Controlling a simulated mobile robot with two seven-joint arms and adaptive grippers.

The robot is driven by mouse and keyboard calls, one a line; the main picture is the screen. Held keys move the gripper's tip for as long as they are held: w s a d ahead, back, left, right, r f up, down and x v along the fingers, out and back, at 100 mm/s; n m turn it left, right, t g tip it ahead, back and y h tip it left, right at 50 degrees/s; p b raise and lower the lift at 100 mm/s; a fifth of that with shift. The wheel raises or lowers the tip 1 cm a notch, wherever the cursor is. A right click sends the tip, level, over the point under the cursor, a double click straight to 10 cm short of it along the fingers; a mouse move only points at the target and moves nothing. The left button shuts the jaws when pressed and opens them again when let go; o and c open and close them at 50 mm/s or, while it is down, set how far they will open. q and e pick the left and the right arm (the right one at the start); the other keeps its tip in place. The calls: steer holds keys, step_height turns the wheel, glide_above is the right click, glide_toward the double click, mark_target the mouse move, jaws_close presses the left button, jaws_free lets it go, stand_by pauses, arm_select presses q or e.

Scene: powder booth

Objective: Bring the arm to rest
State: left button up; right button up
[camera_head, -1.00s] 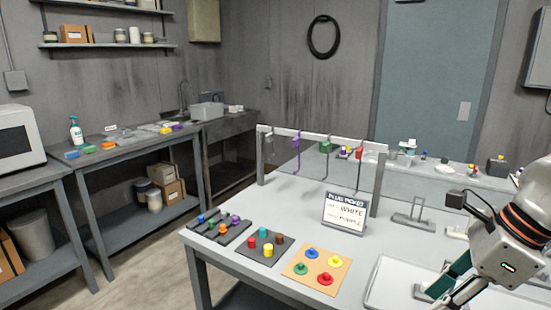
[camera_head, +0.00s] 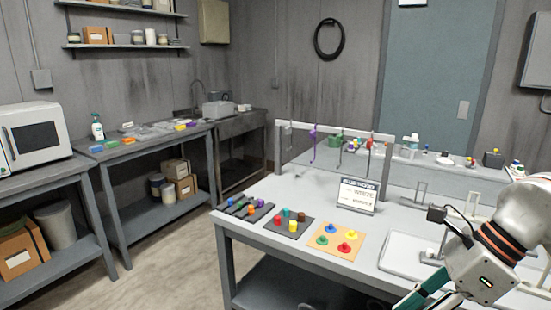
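My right arm (camera_head: 490,262) comes in from the right edge, white with dark and orange bands, with a small black camera (camera_head: 437,213) on its wrist. My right gripper (camera_head: 424,298) points down and left at the bottom edge, in front of the table. Its fingertips are cut off by the frame, so I cannot tell whether it is open or shut. I see nothing held in it. My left gripper is not in view.
The grey table (camera_head: 262,232) carries dark boards with coloured plugs (camera_head: 288,224), a tan board (camera_head: 333,242) with several coloured plugs, a sign (camera_head: 357,195) and a pale tray (camera_head: 405,258). A rail with hanging hooks (camera_head: 330,131) stands behind. Open floor (camera_head: 165,265) lies left.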

steer(key=s+a+r+m+g+y, duration=0.25)
steer(key=a+m+y, duration=0.25)
steer(key=a+y, duration=0.85)
steer(key=w+d+f+m+t+h, duration=0.25)
steer(key=w+m+t, duration=0.25)
steer(key=m+t, duration=0.4)
steer(key=w+d+f+m+t+h, duration=0.1)
steer(key=w+f+m+t, duration=0.35)
steer(key=m+t, duration=0.55)
steer(key=w+d+f+m+h, duration=0.1)
steer(key=d+f+m+h, duration=0.3)
steer(key=f+m+h, duration=0.45)
steer(key=s+d+f+m+g+h, duration=0.1)
steer(key=s+f+m+g, duration=0.1)
steer(key=f, duration=0.7)
steer(key=s+d+f+m+g+h, duration=0.2)
steer(key=s+f+m, duration=0.3)
steer(key=s+f, duration=0.2)
steer(key=s+d+f+m+g+h, duration=0.1)
steer(key=s+f+m+g+h, duration=0.1)
steer(key=f, duration=0.9)
steer(key=s+m+g, duration=0.1)
steer(key=s+m, duration=0.1)
steer(key=s, duration=0.1)
steer(key=shift+s+d, duration=0.2)
steer(key=shift+s, duration=0.05)
steer(key=shift+m, duration=0.25)
